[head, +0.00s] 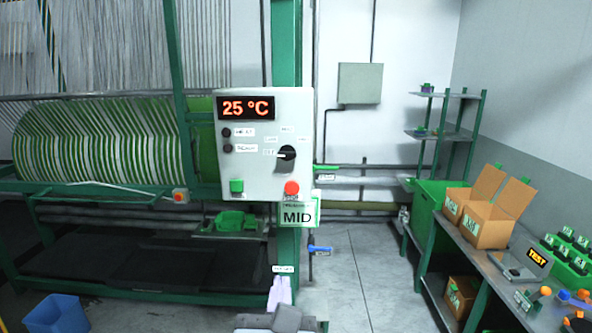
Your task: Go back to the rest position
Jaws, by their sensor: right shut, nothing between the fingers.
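A grey part of my right gripper (287,319) shows at the bottom centre edge of the head view, low in front of the machine. Its fingers are close together, and nothing shows held between them. Most of this arm is cut off by the lower edge of the picture. My left gripper is not in view.
The control box (262,150) reads 25 °C, with a MID sign (298,215) below it. A blue bin (62,314) stands at lower left. A workbench with cardboard boxes (490,225) and a TEST device (523,262) is at right. The floor (365,270) between is clear.

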